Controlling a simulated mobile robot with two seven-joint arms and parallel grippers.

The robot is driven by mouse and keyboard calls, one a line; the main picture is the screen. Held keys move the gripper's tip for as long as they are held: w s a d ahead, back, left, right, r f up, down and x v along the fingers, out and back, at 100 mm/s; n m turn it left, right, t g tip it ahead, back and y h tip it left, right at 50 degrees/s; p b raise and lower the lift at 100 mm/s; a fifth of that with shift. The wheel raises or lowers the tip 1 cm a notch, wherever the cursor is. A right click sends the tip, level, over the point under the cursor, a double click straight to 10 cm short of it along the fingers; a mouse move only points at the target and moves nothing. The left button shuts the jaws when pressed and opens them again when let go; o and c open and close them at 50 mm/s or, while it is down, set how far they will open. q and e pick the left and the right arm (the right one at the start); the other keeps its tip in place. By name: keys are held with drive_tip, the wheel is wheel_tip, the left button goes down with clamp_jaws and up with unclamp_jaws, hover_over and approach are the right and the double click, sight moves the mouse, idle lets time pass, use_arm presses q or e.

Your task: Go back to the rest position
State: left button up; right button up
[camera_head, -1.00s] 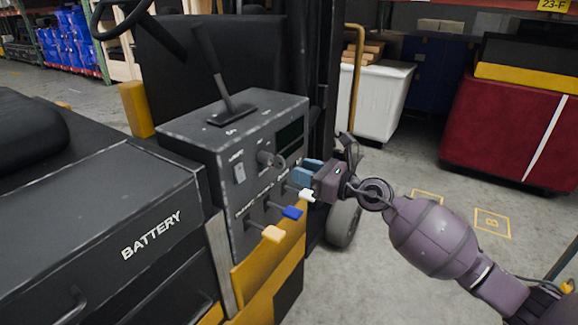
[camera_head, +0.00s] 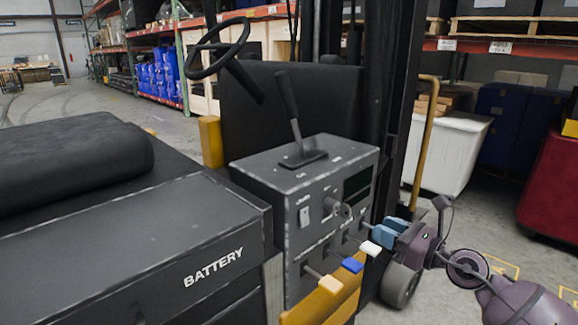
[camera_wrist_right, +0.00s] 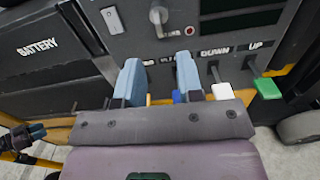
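My right gripper (camera_head: 392,232) is in front of the right side of the grey control panel (camera_head: 290,225), close to the white lever (camera_head: 370,248). In the right wrist view its two blue fingers (camera_wrist_right: 158,82) stand apart with nothing gripped between them. The blue lever (camera_head: 352,265) and the orange lever (camera_head: 329,284) are left of the white one. A green lever (camera_wrist_right: 267,88) shows in the wrist view. What looks like my left gripper (camera_wrist_right: 36,131) shows small at the wrist view's lower left; its opening is unclear. It is not in the head view.
The black battery box (camera_head: 180,255) of the truck fills the lower left. A steering wheel (camera_head: 217,47) and a tall lever (camera_head: 288,105) rise above. A yellow rail (camera_head: 427,130), a white bin (camera_head: 450,150) and a red tote (camera_head: 553,190) stand at right. Some floor is clear there.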

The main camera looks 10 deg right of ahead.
drive_tip(key=s+d+f+m+t+h, duration=0.1)
drive_tip(key=s+f+m+h, duration=0.3)
drive_tip(key=m, duration=0.7)
drive_tip(key=s+d+f+m+t+h, duration=0.15)
drive_tip(key=f+m, duration=0.35)
drive_tip(key=m, duration=0.6)
drive_tip(key=s+d+f+m+h, duration=0.15)
drive_tip(key=f+m+h, duration=0.3)
drive_tip(key=m, duration=0.65)
drive_tip(key=s+a+f+m+g, duration=0.1)
drive_tip(key=s+f+m+g, duration=0.1)
drive_tip(key=s+f, duration=0.4)
drive_tip(key=s+a+f+m+g, duration=0.1)
drive_tip(key=s+f+m, duration=0.3)
drive_tip(key=s, duration=0.5)
drive_tip(key=s+a+f+m+g+h, duration=0.1)
drive_tip(key=s+f+m+g, duration=0.2)
drive_tip(key=s+f, duration=0.4)
drive_tip(key=shift+s+a+f, duration=0.25)
drive_tip(key=shift+s+f, duration=0.05)
drive_tip(key=shift+f, duration=0.25)
